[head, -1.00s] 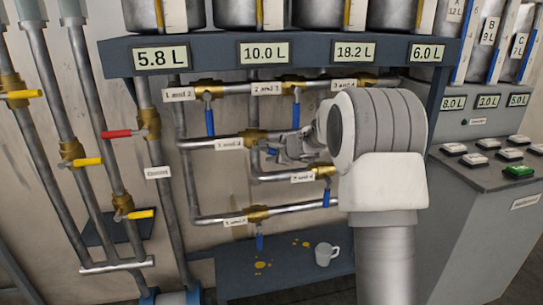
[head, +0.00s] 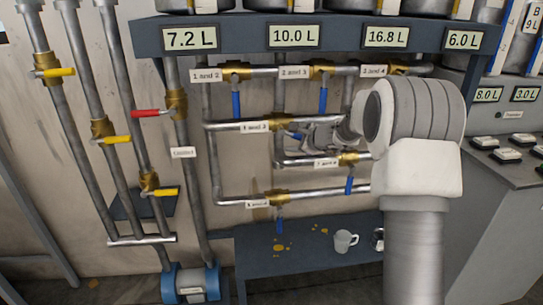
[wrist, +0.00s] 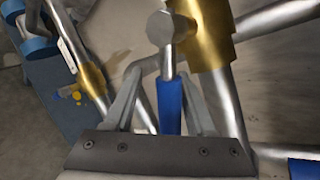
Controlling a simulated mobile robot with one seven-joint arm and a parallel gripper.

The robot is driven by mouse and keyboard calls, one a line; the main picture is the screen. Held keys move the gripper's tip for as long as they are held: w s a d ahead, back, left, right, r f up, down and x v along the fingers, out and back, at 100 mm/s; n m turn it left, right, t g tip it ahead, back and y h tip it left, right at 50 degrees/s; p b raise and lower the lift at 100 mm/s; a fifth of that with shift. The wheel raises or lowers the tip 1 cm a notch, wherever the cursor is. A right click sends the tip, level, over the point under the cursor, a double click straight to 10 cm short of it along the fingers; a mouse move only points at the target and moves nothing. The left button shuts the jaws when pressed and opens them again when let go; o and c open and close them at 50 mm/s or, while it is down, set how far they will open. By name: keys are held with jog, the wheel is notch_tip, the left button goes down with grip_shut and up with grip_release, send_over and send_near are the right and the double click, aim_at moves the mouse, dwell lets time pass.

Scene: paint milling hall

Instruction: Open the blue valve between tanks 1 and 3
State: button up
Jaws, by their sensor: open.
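The blue valve labelled 1 and 3 has a brass body (head: 280,121) on the middle horizontal pipe, with its label (head: 255,127) to the left. In the wrist view its brass body (wrist: 203,35) is at the top and its blue handle (wrist: 169,104) lies between my gripper's fingers (wrist: 162,80). The fingers are open on either side of the handle; contact is unclear. In the head view my gripper (head: 316,137) is just right of the valve and partly hides the handle, which seems to point right. The tank displays read 7.2 L (head: 191,39) and 16.8 L (head: 386,36) for the first and third tanks.
Other blue handles hang at the 1 and 2 valve (head: 236,104), the 2 and 3 valve (head: 323,100) and lower valves. A red handle (head: 150,113) and several yellow ones are left. A mug (head: 345,241) stands on the low shelf (head: 262,270). A button console (head: 500,190) stands right.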

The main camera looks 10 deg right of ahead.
jog(key=a+f+m+t+y+p, duration=0.2)
jog(key=a+m+t+y+p, duration=0.15)
jog(key=a+m+y, duration=0.3)
jog(key=s+d+m+p, duration=0.1)
jog(key=s+d, duration=0.4)
jog(key=s, duration=0.2)
jog(key=s+d+p, duration=0.1)
jog(key=s+d, duration=0.4)
jog(key=s, duration=0.3)
jog(key=s+a+r+n+g+y+p, duration=0.1)
jog(key=s+a+r+n+g+p, duration=0.3)
jog(key=s+a+r+n+g, duration=0.6)
jog(key=shift+s+a+r+n+y, duration=0.35)
jog(key=shift+s+a+r+n, duration=1)
jog(key=shift+a, duration=1.45)
jog(key=shift+s, duration=0.15)
